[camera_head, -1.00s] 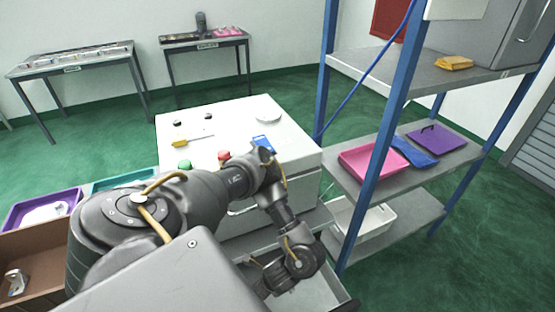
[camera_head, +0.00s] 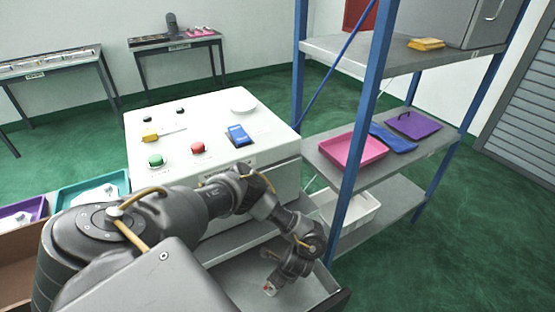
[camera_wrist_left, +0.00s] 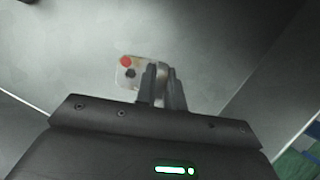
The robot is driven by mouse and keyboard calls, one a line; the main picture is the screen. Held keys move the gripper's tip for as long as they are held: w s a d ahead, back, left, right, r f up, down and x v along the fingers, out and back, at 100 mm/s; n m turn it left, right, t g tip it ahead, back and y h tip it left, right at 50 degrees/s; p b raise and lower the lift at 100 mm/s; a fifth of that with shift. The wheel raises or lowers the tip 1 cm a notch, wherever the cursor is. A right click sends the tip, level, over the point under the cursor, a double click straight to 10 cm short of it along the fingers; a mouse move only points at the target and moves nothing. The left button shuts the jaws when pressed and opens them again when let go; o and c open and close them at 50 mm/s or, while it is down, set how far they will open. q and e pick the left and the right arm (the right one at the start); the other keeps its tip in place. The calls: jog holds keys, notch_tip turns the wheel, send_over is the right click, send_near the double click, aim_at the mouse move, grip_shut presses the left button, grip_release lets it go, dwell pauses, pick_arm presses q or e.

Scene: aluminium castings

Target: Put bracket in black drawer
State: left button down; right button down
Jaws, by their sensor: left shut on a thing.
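My left gripper (camera_head: 273,284) is shut on a small silvery bracket and points down over the open drawer. In the left wrist view the bracket (camera_wrist_left: 130,72) has a red spot and a dark hole; it sticks out to the left of the closed fingers (camera_wrist_left: 163,88), which hide part of it. The drawer (camera_head: 312,283) has a grey inside and a dark front edge, and is pulled out below the white cabinet. In the wrist view its bare grey floor (camera_wrist_left: 215,50) lies behind the bracket; I cannot tell whether they touch. My right gripper is not in view.
The white cabinet (camera_head: 270,125) with red and green buttons stands behind the drawer. A blue-post shelf rack (camera_head: 362,140) is close on the right, holding a pink tray (camera_head: 352,152). Teal (camera_head: 70,200) and purple trays are at the left.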

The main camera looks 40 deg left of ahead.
pick_arm(q)
jog(key=shift+f, duration=0.4)
jog(key=c, duration=1.6)
grip_release()
jog(key=shift+f, duration=0.1)
jog(key=shift+o, duration=0.5)
jog(key=p+v, duration=0.4)
jog(key=v, duration=0.8)
